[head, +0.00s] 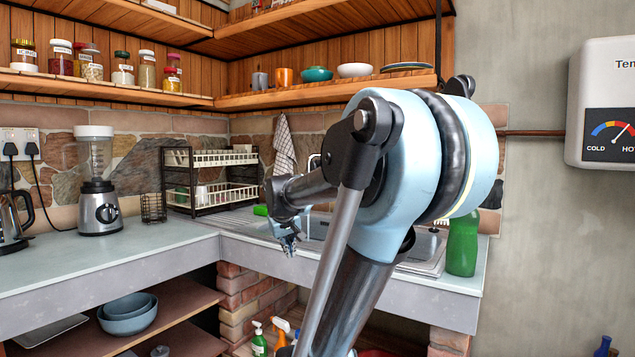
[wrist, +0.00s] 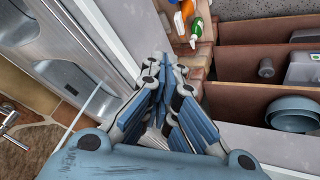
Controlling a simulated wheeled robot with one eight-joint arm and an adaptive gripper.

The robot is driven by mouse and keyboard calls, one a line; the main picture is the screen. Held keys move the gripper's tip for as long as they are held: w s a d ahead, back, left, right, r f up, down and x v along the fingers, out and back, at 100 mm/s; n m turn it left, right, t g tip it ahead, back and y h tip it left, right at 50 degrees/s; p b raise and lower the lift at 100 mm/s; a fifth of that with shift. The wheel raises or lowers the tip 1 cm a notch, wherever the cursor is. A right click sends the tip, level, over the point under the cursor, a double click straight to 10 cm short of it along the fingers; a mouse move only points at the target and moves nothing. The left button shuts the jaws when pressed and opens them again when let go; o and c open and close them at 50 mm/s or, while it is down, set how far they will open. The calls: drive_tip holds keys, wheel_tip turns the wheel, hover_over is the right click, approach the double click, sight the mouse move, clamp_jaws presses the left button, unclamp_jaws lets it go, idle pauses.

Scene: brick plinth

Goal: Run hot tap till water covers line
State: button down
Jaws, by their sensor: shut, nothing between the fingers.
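My gripper (head: 288,245) is shut and empty, hanging over the front edge of the counter near the sink. In the wrist view my gripper (wrist: 162,75) has its fingers together beside the counter's pale edge. The metal sink (wrist: 65,40) shows at upper left in the wrist view; in the head view my arm hides most of it. A chrome tap part (wrist: 10,121) is at the left edge of the wrist view. I cannot tell hot from cold there. I see no water or fill line.
A green bottle (head: 462,245) stands at the counter's right end. A dish rack (head: 210,180) and a blender (head: 98,190) are on the left counter (head: 150,246). A white heater (head: 605,100) with a cold-hot dial hangs right. Open shelves hold blue bowls (head: 128,315) below.

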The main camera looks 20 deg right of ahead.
drive_tip(key=w+d+r+n+g+h, duration=0.15)
drive_tip(key=w+d+r, duration=0.25)
drive_tip(key=w, duration=0.4)
drive_tip(key=w+d+r+h, duration=0.3)
drive_tip(key=w+d+r, duration=0.15)
drive_tip(key=w, duration=0.45)
drive_tip(key=w+d+r+h, duration=0.3)
drive_tip(key=w+r, duration=0.2)
drive_tip(key=w, duration=0.3)
drive_tip(key=w+d+r+g+h, duration=0.1)
drive_tip(key=w+d+r+h, duration=0.2)
drive_tip(key=w, duration=0.8)
drive_tip(key=w+d+g+h, duration=0.15)
drive_tip(key=w+h, duration=0.25)
drive_tip(key=w, duration=0.7)
drive_tip(key=w+d, duration=0.2)
drive_tip(key=d, duration=0.9)
drive_tip(key=shift+n, duration=0.35)
drive_tip(key=shift+s+a+r, duration=0.1)
drive_tip(key=shift+s+a, duration=0.1)
drive_tip(key=shift+s, duration=0.5)
drive_tip(key=shift+s+a+r, duration=0.1)
drive_tip(key=shift+s+a, duration=0.1)
drive_tip(key=shift+s, duration=0.5)
drive_tip(key=shift+s+a+r, duration=0.1)
drive_tip(key=shift+s+a, duration=0.1)
drive_tip(key=shift+s, duration=0.5)
drive_tip(key=shift+s+a, duration=0.2)
drive_tip(key=shift+s, duration=0.1)
